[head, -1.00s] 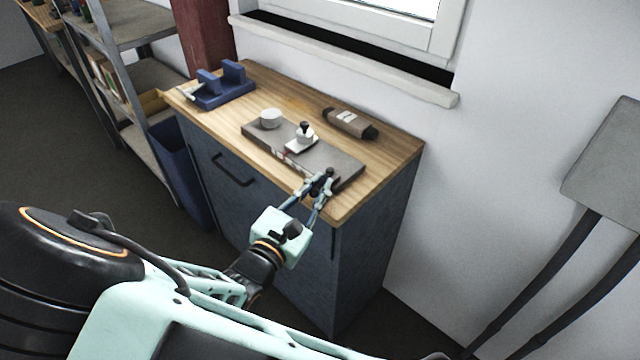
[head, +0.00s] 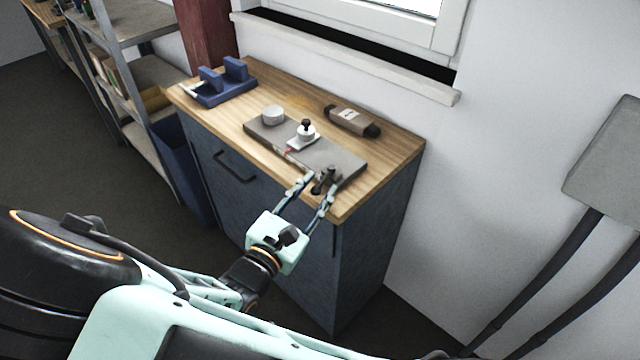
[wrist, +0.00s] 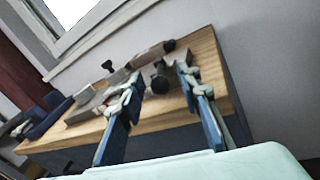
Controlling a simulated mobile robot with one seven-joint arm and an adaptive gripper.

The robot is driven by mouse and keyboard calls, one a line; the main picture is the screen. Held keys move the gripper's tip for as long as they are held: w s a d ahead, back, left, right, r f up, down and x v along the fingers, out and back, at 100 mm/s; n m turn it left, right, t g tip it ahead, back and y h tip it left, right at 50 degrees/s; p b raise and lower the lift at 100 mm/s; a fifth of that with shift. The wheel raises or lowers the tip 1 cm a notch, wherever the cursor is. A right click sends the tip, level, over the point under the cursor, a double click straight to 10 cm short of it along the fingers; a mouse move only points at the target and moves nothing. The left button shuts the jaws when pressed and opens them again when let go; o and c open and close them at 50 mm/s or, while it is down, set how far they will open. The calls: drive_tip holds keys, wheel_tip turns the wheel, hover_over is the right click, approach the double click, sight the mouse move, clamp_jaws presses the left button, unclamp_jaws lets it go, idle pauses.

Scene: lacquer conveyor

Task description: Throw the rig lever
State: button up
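The rig is a flat grey plate (head: 335,160) on the wooden top of a cabinet. Its lever, a short dark piece with a black round knob (head: 325,174), stands near the plate's right end. The knob (wrist: 159,84) also shows in the wrist view, between the two fingers. My gripper (head: 319,183) is open at the cabinet's front edge, with one finger on each side of the lever. In the wrist view my gripper (wrist: 160,76) has a clear gap between its fingers and the knob. The lever's lower part is partly hidden by the fingers.
On the plate are a white round piece (head: 273,115) and a white block with a black knob (head: 305,126). A brown bottle-like object (head: 352,121) lies behind it. A blue holder (head: 225,88) stands at the back left. The wall and window sill (head: 350,60) bound the rear.

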drive_tip(key=v, duration=1)
drive_tip(key=shift+c, duration=0.4)
